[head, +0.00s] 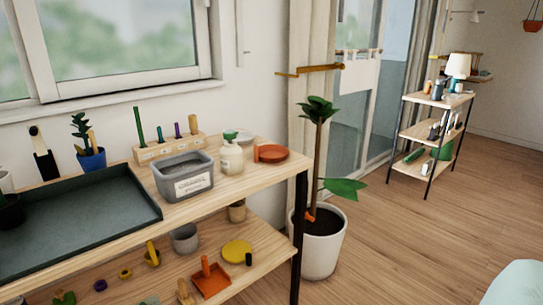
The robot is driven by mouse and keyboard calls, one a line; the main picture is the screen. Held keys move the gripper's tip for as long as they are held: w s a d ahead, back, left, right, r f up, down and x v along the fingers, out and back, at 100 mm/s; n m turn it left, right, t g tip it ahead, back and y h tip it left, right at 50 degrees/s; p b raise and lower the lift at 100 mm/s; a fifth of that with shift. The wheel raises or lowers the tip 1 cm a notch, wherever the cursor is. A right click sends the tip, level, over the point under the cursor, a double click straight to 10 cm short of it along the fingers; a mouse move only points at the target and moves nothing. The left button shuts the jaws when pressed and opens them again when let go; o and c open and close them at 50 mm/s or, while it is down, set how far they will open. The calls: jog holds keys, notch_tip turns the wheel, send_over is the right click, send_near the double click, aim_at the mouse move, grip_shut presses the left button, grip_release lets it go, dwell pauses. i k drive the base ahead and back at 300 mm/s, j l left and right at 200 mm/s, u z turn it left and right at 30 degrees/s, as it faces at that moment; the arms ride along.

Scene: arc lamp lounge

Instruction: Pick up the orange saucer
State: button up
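An orange saucer (274,153) lies on the top of the wooden shelf table (240,185), near its right end. It looks round and shallow, with a small orange piece at its left side. It stands a little right of a cream spray or pump bottle (231,158). My gripper is not in view, and nothing is seen touching the saucer.
A grey bin (184,178) and a dark tray (75,220) fill the table's left and middle. The lower shelf holds an orange dustpan (211,281) and a yellow disc (237,251). A potted plant (321,250) stands right of the table. Wooden floor (405,225) is clear beyond.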

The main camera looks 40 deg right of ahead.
aim_at(270, 154)
jog(key=i+l+z, duration=0.2)
jog(key=l, duration=0.35)
jog(key=i+l+z, duration=0.25)
jog(key=l, duration=0.25)
jog(key=i+l+z, duration=0.2)
jog(key=l, duration=0.3)
jog(key=i+l+z, duration=0.2)
jog(key=l, duration=0.25)
jog(key=i+l+z, duration=0.25)
jog(key=i+l, duration=0.1)
jog(key=l, duration=0.05)
